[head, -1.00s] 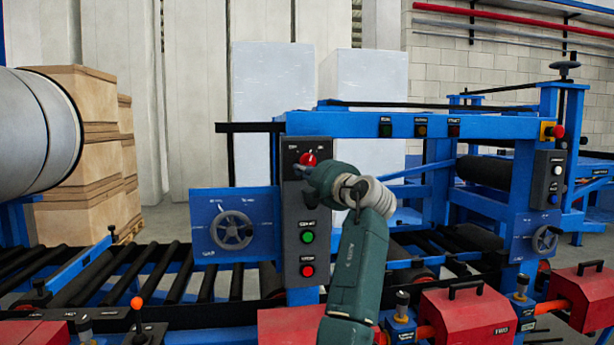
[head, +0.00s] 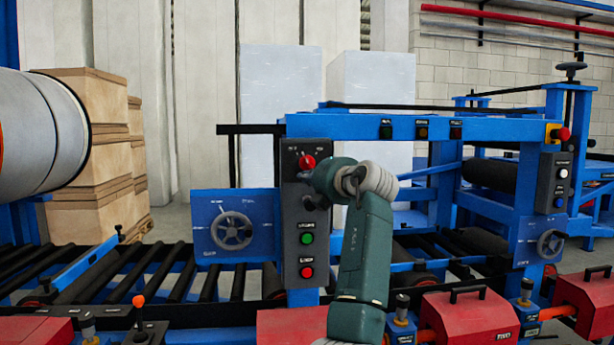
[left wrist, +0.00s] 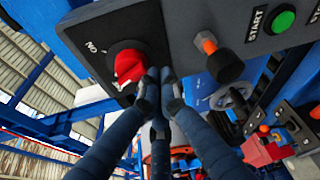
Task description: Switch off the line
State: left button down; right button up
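A red rotary knob (head: 307,161) sits at the top of a dark control panel (head: 290,190). A green button (head: 307,238) and a red button (head: 307,272) are lower on the panel. In the left wrist view the red knob (left wrist: 128,66) has an "ON" label near it, and the green button (left wrist: 284,19) is marked START. My left gripper (left wrist: 160,76) has its fingers drawn together, tips right beside the knob; contact is unclear. In the head view my wrist hides the fingers. I cannot tell which way the knob points. My right gripper is not in view.
A handwheel (head: 232,231) is left of the panel. An orange and black knob (left wrist: 224,64) sticks out between the red knob and the green button. Rollers (head: 150,270) run along the left. Red boxes (head: 470,318) stand at the lower right.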

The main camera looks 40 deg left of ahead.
pick_arm(q)
jog(key=shift+w+d, duration=0.15)
jog(key=shift+w, duration=0.05)
jog(key=shift+s, duration=0.1)
jog(key=v, duration=1.2)
jog(key=shift+f, duration=0.15)
